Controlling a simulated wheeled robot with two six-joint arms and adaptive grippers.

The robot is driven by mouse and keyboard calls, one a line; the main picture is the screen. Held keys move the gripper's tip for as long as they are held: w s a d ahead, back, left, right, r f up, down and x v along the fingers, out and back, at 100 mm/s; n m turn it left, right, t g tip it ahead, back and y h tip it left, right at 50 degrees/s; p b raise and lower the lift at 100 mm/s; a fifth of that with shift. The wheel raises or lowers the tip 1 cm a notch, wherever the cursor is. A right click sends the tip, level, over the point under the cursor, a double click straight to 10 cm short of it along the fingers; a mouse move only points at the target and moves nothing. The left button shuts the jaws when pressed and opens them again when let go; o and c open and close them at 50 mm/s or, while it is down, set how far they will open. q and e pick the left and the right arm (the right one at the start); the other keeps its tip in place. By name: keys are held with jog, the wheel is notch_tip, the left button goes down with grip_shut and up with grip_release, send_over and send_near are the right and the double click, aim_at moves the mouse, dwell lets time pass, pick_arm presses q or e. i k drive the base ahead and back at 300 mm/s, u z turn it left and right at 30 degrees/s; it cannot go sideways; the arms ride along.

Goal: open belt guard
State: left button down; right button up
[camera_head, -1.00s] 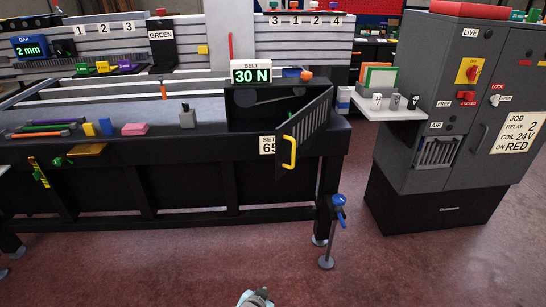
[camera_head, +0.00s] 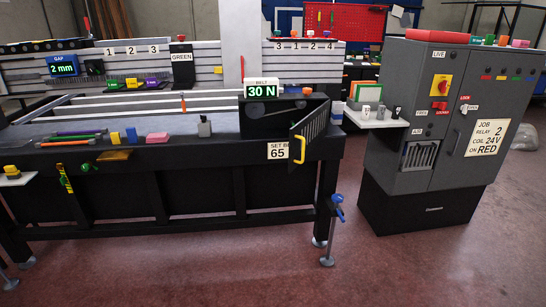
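The belt guard (camera_head: 311,129) is a dark slatted door with a yellow handle (camera_head: 300,148). It hangs at the right end of the black grid table and stands swung outward, partly open. Behind it is a dark recess (camera_head: 268,117) holding the belt parts, partly hidden by the guard. A display reading 30 N (camera_head: 263,91) sits above the recess, and a plate reading 65 (camera_head: 278,151) is left of the handle. Neither of my grippers shows in the current view.
A grey cabinet (camera_head: 398,189) stands on the right, with a small white shelf (camera_head: 376,121) holding cups. The floor in front (camera_head: 190,270) is clear.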

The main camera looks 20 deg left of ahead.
aim_at(305, 135)
jog(key=u, duration=0.6)
jog(key=i, duration=0.55)
jog(key=u, duration=0.55)
jog(key=i, duration=1)
jog(key=z, duration=0.45)
